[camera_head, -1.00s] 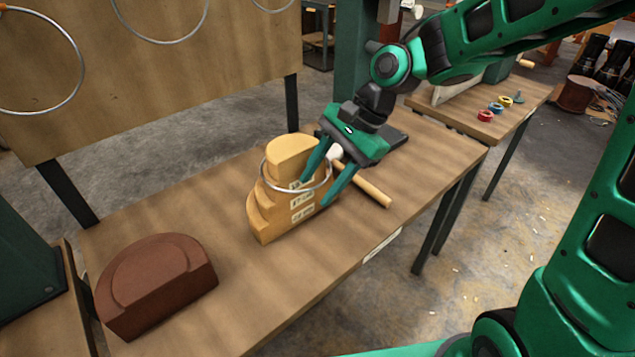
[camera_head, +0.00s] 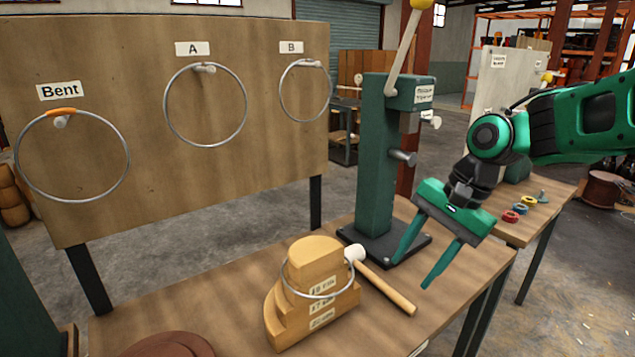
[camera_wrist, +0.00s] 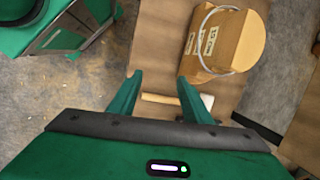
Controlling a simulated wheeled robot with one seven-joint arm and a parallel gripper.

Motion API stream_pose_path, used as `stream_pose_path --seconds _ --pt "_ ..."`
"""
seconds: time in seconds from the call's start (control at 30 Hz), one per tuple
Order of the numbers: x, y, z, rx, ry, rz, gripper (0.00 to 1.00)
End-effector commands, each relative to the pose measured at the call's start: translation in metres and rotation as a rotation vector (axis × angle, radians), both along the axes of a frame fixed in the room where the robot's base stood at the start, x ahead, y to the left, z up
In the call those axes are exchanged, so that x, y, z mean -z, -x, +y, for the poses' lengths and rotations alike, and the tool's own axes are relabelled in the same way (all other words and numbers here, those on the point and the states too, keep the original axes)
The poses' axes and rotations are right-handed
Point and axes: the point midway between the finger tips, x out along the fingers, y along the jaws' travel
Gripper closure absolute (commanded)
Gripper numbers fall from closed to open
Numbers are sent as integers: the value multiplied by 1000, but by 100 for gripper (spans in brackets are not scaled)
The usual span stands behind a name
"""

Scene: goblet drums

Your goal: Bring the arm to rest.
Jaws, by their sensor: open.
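My gripper (camera_head: 411,268) is open and empty. In the head view it hangs in the air to the right of the stepped wooden block, above the right part of the bench (camera_head: 245,290). Its two green fingers are spread apart and point down. In the wrist view the fingers (camera_wrist: 158,85) are also apart, with nothing between their tips. The stepped block (camera_head: 308,290) stands on the bench with a metal ring (camera_head: 318,297) around its upper part. The block and ring also show at the upper right of the wrist view (camera_wrist: 215,42).
A mallet (camera_head: 385,287) lies beside the block. A green press (camera_head: 376,160) stands behind it on a dark base. Three rings hang on a board (camera_head: 150,130), marked Bent, A and B. A brown rounded block (camera_head: 168,346) sits at front left. A second table (camera_head: 540,215) stands at right.

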Motion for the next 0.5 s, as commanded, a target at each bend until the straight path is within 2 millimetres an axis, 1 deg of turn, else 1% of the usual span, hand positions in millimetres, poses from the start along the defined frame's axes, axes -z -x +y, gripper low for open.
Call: stream_pose_path --seconds 0.03,0.1,0.17,0.2,0.27,0.3,0.37,0.4,0.5 --pt "4 10 -22 -11 40 -22 56" --pt "11 24 -53 -37 98 -43 56" --pt "17 39 -78 -62 144 -53 56" --pt "21 51 -94 -79 173 -56 56" --pt "26 69 -117 -108 214 -57 56" --pt "30 83 -131 -127 238 -54 56" --pt "36 105 -150 -158 269 -44 56" --pt "39 119 -162 -175 288 -39 56" --pt "47 151 -183 -221 318 -17 56"
